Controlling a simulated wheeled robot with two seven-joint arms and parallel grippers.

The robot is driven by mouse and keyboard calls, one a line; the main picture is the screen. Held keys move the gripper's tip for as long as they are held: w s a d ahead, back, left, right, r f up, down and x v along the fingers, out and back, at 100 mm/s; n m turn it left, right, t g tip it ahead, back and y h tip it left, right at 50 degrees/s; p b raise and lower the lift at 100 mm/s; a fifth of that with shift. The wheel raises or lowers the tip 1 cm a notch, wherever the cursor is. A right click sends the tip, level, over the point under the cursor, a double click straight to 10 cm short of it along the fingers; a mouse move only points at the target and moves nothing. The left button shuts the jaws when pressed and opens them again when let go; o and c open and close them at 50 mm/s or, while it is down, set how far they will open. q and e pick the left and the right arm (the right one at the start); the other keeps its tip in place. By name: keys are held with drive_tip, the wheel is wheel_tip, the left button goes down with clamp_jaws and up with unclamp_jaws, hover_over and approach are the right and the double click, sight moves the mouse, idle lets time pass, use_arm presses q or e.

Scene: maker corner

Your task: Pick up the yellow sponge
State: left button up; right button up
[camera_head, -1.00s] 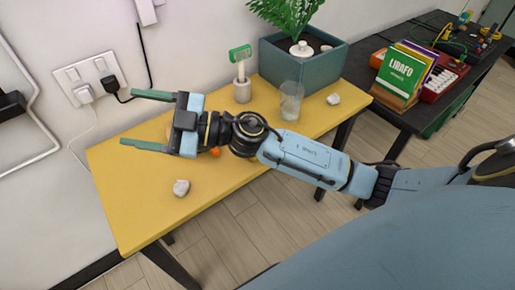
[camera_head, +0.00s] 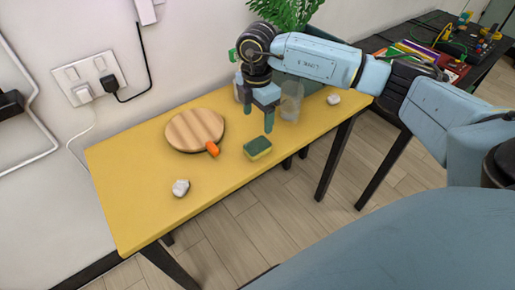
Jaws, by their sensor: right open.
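The yellow sponge (camera_head: 258,148) has a green top and lies on the yellow table (camera_head: 140,210) near its front edge. My right gripper (camera_head: 258,119) points down, open and empty. In the picture it sits just above the sponge, between the sponge and the glass. Its fingers look apart from the sponge; their exact height over the table is hard to tell. My left gripper is not in view.
A round wooden board (camera_head: 194,130) lies left of the sponge, with an orange object (camera_head: 212,149) at its edge. A clear glass (camera_head: 291,101) stands close to my right gripper. White crumpled lumps lie at left (camera_head: 181,188) and right (camera_head: 333,99). The table's left part has free room.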

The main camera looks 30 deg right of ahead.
sight(258, 145)
wheel_tip(258, 145, down, 10)
drive_tip(key=shift+s+f+b, duration=0.1)
drive_tip(key=shift+b, duration=0.35)
drive_tip(key=c, duration=1.1)
